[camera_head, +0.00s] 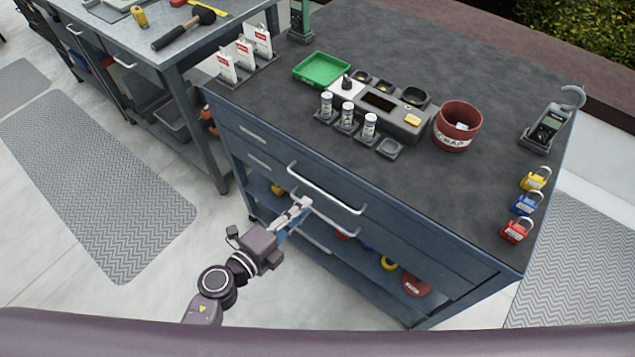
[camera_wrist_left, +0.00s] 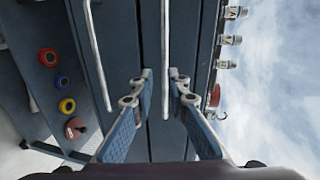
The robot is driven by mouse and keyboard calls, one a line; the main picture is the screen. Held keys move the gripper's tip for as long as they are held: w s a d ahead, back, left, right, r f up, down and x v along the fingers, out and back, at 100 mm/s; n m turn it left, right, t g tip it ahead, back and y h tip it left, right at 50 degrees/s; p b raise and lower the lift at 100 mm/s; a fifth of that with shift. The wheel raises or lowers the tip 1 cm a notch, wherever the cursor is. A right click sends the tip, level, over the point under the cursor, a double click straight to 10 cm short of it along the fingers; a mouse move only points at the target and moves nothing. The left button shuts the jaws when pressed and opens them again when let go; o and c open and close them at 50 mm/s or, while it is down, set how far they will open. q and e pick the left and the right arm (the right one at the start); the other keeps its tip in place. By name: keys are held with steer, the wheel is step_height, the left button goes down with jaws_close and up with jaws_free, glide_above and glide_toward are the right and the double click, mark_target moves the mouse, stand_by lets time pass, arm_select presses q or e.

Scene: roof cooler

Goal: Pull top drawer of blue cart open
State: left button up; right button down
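The blue cart (camera_head: 420,232) has a dark grey top and long pale bar handles on its front. The top drawer's handle (camera_head: 326,190) runs just under the top, and that drawer looks flush with the front. My left gripper (camera_head: 300,205) is at the cart front, just below the left part of this handle. In the left wrist view my gripper (camera_wrist_left: 158,84) is open, its two blue-padded fingers apart. The top handle (camera_wrist_left: 165,50) lies between the fingertips in the picture. I cannot tell whether they reach around it or touch it. My right gripper is not in view.
A lower handle (camera_wrist_left: 95,55) lies left of the fingers. The cart top carries a green tray (camera_head: 322,69), a red mug (camera_head: 457,127), small jars and padlocks. A workbench (camera_head: 150,50) stands at the left. The floor in front is clear.

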mark_target(320, 190)
arm_select(q)
steer(key=shift+m, duration=0.3)
steer(key=x, duration=0.7)
steer(key=shift+w+d+r, duration=0.25)
steer(key=shift+d+r, duration=0.05)
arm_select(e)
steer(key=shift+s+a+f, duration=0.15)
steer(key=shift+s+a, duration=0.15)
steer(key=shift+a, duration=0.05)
arm_select(q)
steer(key=shift+c, duration=0.7)
jaws_close()
